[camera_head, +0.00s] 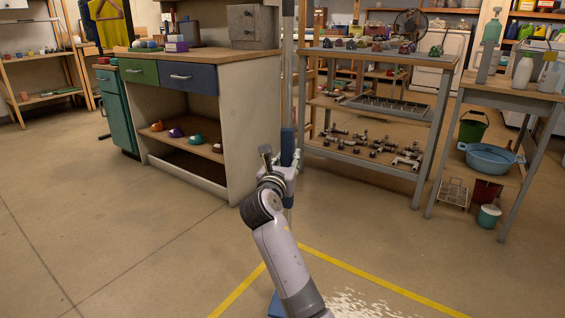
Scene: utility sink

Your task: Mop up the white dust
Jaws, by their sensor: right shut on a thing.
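White dust (362,303) lies scattered on the floor at the bottom of the view, right of my right arm, inside a yellow floor line. My right gripper (287,168) is shut around the upright handle of a mop (287,60), by its blue grip. The handle runs up out of the top of the view. A blue piece (275,305), which looks like part of the mop head, shows low beside my forearm; the rest is hidden behind the arm. My left gripper is not in view.
A cabinet (236,120) with drawers stands at the back left. A shelved workbench (425,140) with pipe fittings stands at the back right. Right of it, a table has a blue basin (490,160) and green bucket (473,128) beneath. The floor at left is clear.

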